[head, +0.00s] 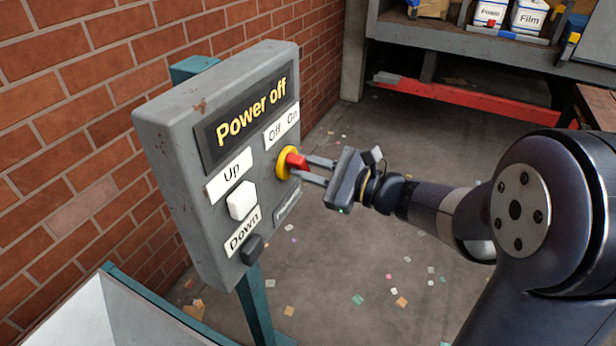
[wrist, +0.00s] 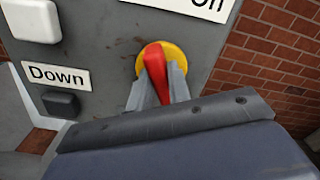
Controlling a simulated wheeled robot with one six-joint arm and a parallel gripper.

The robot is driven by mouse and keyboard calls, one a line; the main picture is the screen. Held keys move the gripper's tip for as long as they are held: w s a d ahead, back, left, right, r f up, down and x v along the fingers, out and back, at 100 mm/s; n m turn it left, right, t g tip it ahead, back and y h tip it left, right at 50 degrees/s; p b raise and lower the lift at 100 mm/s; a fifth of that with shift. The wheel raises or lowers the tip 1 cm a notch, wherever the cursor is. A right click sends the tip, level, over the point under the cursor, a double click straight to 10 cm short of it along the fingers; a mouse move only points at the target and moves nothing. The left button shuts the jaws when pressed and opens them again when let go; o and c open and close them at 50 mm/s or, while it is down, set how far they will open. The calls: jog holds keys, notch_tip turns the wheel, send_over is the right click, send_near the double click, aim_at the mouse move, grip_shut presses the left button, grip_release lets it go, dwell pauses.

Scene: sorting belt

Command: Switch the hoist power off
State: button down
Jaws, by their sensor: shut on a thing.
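The grey hoist control box (head: 180,150) stands on a teal post at the left of the head view. Its display (head: 251,115) reads "Power off" in yellow. The power switch is a red handle (head: 296,161) on a yellow round base (head: 283,165), below the "Off On" label (head: 282,124). My gripper (head: 308,170) is at the switch, with its fingers shut on the red handle. In the wrist view, the red handle (wrist: 155,68) stands between the grey fingers, in front of the yellow base (wrist: 178,56). It leans slightly, its upper end to the left. The fingers hide part of the handle and base.
A white Up button (head: 241,201) and a dark Down button (head: 252,249) sit left of and below the switch. A brick wall (head: 70,120) is behind the box. A red beam (head: 470,105) and shelf with bins stand at the back. Scraps litter the open floor.

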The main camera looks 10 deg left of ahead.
jog(key=n+b, duration=0.2)
jog(key=b, duration=0.1)
jog(key=shift+f+n+b, duration=0.1)
jog(key=shift+n+b, duration=0.2)
jog(key=c, duration=1.3)
grip_release()
jog(key=shift+d, duration=0.1)
jog(key=b+v, duration=0.1)
jog(key=v, duration=0.9)
jog(key=shift+s+d, duration=0.25)
jog(key=shift+d, duration=0.05)
